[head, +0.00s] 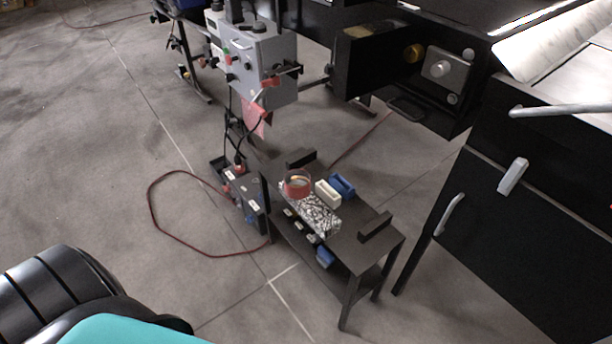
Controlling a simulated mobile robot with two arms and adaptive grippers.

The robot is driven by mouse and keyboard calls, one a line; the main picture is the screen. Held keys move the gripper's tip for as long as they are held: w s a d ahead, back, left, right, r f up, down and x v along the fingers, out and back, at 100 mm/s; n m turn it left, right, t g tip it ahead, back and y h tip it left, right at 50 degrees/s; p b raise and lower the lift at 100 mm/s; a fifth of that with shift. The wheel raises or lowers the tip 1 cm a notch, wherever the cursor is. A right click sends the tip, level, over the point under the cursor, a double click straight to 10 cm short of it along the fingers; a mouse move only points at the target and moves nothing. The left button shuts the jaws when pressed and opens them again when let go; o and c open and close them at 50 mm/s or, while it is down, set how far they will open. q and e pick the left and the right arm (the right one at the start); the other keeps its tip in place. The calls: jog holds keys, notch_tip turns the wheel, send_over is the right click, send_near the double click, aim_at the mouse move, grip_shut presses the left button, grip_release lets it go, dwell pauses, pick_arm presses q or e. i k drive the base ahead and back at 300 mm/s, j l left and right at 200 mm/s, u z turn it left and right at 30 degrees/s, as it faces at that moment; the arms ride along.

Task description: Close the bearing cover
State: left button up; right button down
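A black housing on the conveyor machine at the upper right shows a dark flat panel (375,62) with a gold round part (414,53) at its right end. Beside it, to the right, is a silver round fitting (440,69) on a black block. The panel may be the bearing cover standing open, but I cannot tell for sure. A dark handle-like bar (406,109) shows below. Neither of my grippers is in view; only part of my own body shows at the lower left, well apart from the housing.
A low dark table (345,250) holds a red round container (297,184), a patterned box (312,212), and white and blue blocks. A grey control box (258,62) stands behind it. Black cabinets (530,220) with handles fill the right. A red cable (150,205) lies on otherwise open floor at left.

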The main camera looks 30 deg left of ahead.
aim_at(369, 57)
jog(key=z, duration=0.2)
jog(key=j+z, duration=0.8)
jog(key=j, duration=0.25)
jog(key=j+z, duration=0.1)
jog(key=j, duration=0.7)
jog(key=k+j, duration=0.15)
jog(key=j, duration=0.6)
jog(key=j+z, duration=0.15)
jog(key=j, duration=0.65)
jog(key=k, duration=0.05)
